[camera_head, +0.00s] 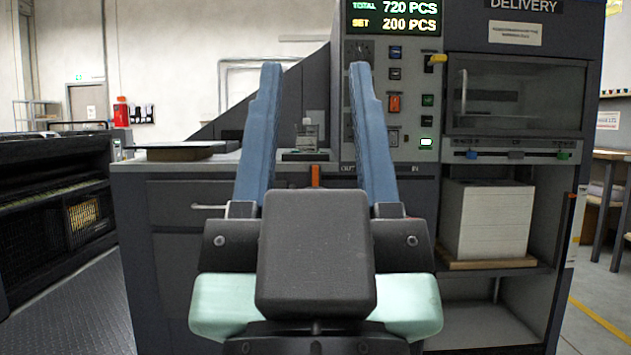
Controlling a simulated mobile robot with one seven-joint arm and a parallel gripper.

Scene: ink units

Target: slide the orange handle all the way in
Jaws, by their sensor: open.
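A small upright orange handle (315,176) shows between the two blue fingers of my gripper (315,70), at the level of the counter's front edge. It is left of the "OUT" label (349,168); the "IN" label (416,168) is further right on the same strip. I cannot tell how far the fingers are from the handle in depth; no contact shows.
A control panel (378,76) with several switches, one orange, rises behind the right finger. A yellow lever (437,60) sticks out beside it. A paper stack (486,220) stands in the bay at right. A small bottle (307,135) stands on the counter behind the handle.

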